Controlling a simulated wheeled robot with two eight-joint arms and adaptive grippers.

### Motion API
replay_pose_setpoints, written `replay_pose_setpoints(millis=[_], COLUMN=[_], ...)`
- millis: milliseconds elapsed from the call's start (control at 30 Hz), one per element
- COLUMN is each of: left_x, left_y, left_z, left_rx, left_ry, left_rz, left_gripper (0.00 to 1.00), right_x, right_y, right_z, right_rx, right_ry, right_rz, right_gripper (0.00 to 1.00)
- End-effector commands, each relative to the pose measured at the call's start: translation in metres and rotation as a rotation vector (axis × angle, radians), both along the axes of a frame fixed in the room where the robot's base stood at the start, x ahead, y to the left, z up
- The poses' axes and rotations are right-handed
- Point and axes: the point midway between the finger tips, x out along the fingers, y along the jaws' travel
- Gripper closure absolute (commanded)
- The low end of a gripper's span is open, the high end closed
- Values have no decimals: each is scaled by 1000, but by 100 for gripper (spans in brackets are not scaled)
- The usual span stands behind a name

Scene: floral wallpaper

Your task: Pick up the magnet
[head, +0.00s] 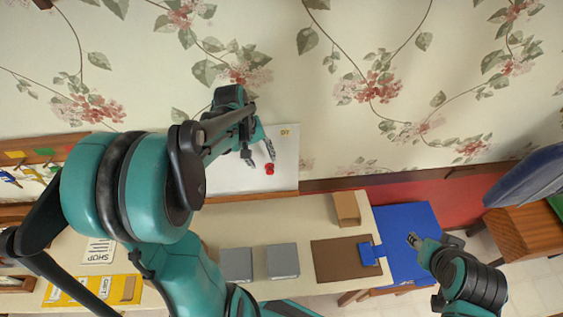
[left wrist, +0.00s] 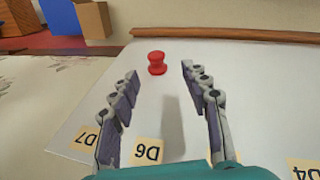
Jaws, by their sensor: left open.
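The magnet is a small red knob on a white board. In the head view the magnet (head: 269,169) sits near the lower right part of the board (head: 232,177), just beyond my left fingertips. In the left wrist view the magnet (left wrist: 157,63) stands out from the board (left wrist: 260,75), ahead of the fingers and a little left of the midline between them. My left gripper (head: 260,154) is open and empty, and its spread fingers also show in the left wrist view (left wrist: 160,80). My right gripper (head: 413,241) is at the lower right, far from the board; its finger gap is too small to judge.
Yellow labels, one reading D6 (left wrist: 148,152), are on the board. A counter (head: 215,222) below holds grey boxes (head: 283,261), a brown mat (head: 340,262) and a cardboard box (head: 346,209). A blue surface (head: 408,225) is to the right.

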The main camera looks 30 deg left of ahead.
Motion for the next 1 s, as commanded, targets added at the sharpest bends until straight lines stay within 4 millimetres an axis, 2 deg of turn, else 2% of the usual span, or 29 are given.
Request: replay_pose_setpoints(millis=[433,733,767,900,1000], left_x=[15,15,15,15,15], left_y=[-17,-18,-18,-18,-18], left_z=[-58,-64,-64,-63,-63], left_rx=[1,2,2,2,2], left_ry=[-1,-2,-2,-2,-2], left_rz=[-2,-1,-1,-1,-1], left_gripper=[53,53,59,96,97], right_x=[0,0,0,0,0], right_y=[0,0,0,0,0], right_z=[-2,-2,-2,-2,-2], right_rx=[0,0,0,0,0], right_ry=[0,0,0,0,0], right_rz=[0,0,0,0,0], right_gripper=[60,60,60,60,60])
